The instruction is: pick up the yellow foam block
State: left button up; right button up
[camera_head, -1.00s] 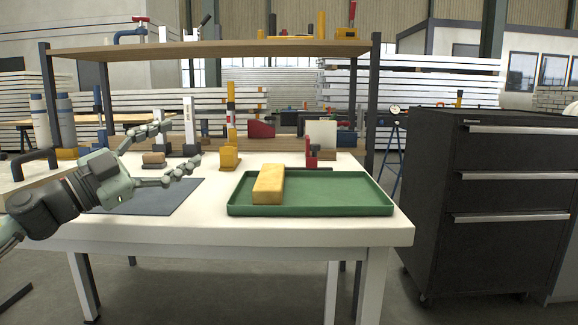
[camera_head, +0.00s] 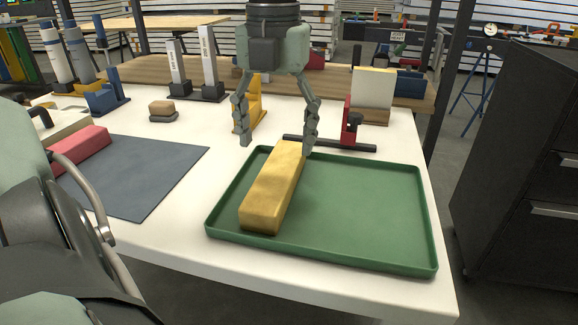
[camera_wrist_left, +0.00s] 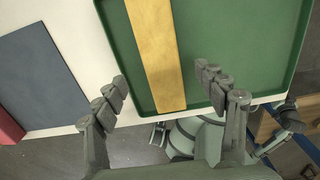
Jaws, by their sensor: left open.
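The yellow foam block (camera_head: 272,190) lies lengthwise in the left part of the green tray (camera_head: 365,215). My left gripper (camera_head: 277,146) points down above the far end of the block in the head view, its fingers spread and empty. In the left wrist view the block (camera_wrist_left: 153,45) runs between the two open fingers (camera_wrist_left: 161,82), with a gap on each side. I cannot tell how high the fingertips are above the block. My right gripper is not in view.
A dark mat (camera_head: 140,175) lies left of the tray, with a red block (camera_head: 82,148) at its left edge. A red stand (camera_head: 350,125) and a yellow holder (camera_head: 250,110) stand behind the tray. The tray's right half is empty. A black cabinet (camera_head: 515,170) stands at the right.

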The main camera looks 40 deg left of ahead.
aim_at(277, 170)
pick_arm(q)
notch_tip(277, 170, down, 7)
jog(key=c, duration=1.2)
jog(key=shift+o, duration=0.2)
